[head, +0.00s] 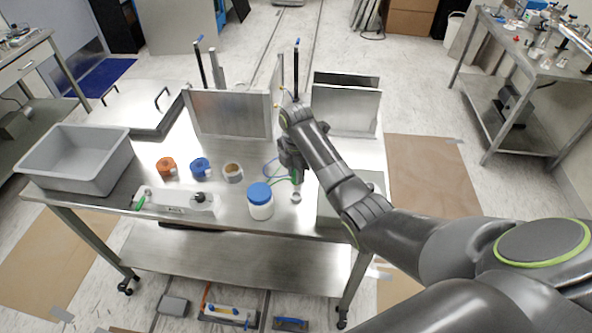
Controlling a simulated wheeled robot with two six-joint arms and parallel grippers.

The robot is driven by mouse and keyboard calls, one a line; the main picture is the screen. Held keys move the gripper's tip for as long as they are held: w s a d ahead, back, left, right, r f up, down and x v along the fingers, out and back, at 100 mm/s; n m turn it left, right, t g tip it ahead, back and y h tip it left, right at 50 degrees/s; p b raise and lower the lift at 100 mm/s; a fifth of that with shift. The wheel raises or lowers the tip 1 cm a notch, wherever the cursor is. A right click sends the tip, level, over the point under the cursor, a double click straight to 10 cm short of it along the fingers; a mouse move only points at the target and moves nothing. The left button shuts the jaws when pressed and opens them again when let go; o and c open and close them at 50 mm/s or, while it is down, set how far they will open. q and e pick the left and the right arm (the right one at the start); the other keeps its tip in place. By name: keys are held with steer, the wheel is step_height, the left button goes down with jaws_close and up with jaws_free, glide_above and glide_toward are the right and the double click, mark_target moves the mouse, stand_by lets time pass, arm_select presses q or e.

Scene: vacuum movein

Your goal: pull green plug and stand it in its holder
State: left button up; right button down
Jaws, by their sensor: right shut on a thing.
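My right gripper (291,160) is over the middle right of the steel table (225,222), with its arm coming in from the right. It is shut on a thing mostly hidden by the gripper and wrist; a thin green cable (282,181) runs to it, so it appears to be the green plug. A small silver piece (296,196) shows just below the gripper; I cannot tell whether it touches. I cannot clearly make out which thing is the plug's holder. My left gripper is not in view.
A white jar with a blue lid (260,202) stands close left of the gripper. Orange (166,167), blue (200,167) and tan (233,172) rolls stand further left, by a white bar (174,204) and grey bin (76,160). Steel panels (232,113) stand behind.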

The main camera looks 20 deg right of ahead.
steer(key=shift+f+b, duration=0.95)
steer(key=shift+f, duration=1.1)
steer(key=shift+r+p, duration=0.1)
steer(key=shift+p, duration=0.3)
steer(key=shift+f, duration=0.25)
steer(key=shift+f, duration=0.35)
steer(key=shift+f, duration=0.25)
steer(key=shift+f, duration=0.15)
stand_by(0.5)
steer(key=shift+f, duration=0.3)
